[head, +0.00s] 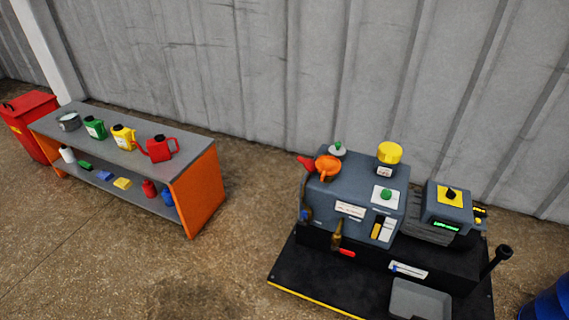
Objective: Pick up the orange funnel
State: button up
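My gripper does not show in the head view.
A workbench (200,155) at left holds a metal pot, green, yellow and red cans, with small items on its lower shelf. A red bin (30,115) stands behind it. A black base (290,275) with a grey tray carries the machine. Bare floor lies between.

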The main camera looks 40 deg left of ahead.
aim_at(327, 165)
jog(key=u, duration=1.5)
jog(key=i+j+z, duration=0.4)
jog(key=i+j, duration=0.15)
jog(key=j, duration=0.15)
jog(key=i+j+z, duration=0.2)
jog(key=j, duration=0.2)
jog(key=i+j+z, duration=0.2)
jog(key=j, duration=0.25)
